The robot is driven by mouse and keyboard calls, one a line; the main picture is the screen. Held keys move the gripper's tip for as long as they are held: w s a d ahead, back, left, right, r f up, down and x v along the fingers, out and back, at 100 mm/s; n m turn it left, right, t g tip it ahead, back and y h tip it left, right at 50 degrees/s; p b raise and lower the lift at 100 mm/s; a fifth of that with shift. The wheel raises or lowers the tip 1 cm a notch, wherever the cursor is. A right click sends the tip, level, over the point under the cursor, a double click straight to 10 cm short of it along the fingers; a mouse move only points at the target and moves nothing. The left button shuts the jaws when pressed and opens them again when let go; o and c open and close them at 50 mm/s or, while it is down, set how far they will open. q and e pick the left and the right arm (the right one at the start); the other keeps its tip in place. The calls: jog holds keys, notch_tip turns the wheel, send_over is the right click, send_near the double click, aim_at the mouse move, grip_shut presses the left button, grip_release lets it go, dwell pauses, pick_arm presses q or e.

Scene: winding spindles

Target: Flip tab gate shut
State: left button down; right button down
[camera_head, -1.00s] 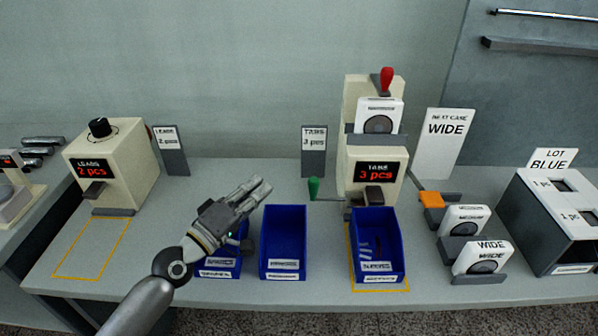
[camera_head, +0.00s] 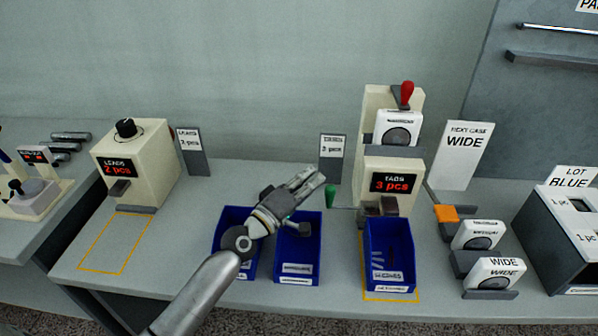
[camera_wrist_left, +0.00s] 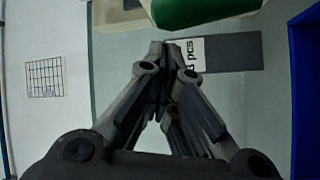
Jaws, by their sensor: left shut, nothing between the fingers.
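The tabs dispenser (camera_head: 393,165) is a cream box whose red display reads 3 pcs. Its gate lever has a green handle (camera_head: 330,196) and sticks out to the left at the dispenser's base. My left gripper (camera_head: 320,178) is shut and empty, with its fingertips just left of and above the green handle. In the left wrist view the green handle (camera_wrist_left: 205,8) is large, just beyond the closed fingertips (camera_wrist_left: 165,45). I cannot tell whether they touch. My right gripper is not in view.
A blue bin (camera_head: 408,245) with small pieces in it stands under the dispenser. Two blue bins stand below my left arm. The leads dispenser (camera_head: 148,165) is at left, white cases and an orange block (camera_head: 446,214) at right. A tabs sign (camera_head: 332,160) stands behind the handle.

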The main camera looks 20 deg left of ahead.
aim_at(329, 191)
pick_arm(q)
jog(key=shift+s+d+f, duration=0.2)
jog(key=shift+s+d, duration=0.2)
jog(key=shift+d, duration=0.05)
jog(key=d+p, duration=0.1)
jog(key=d, duration=0.1)
jog(key=w+d, duration=0.1)
jog(key=d, duration=0.1)
jog(key=shift+w+d+r+p, duration=0.1)
jog(key=shift+w+d+p, duration=0.05)
jog(key=shift+d+p, duration=0.15)
jog(key=shift+d, duration=0.2)
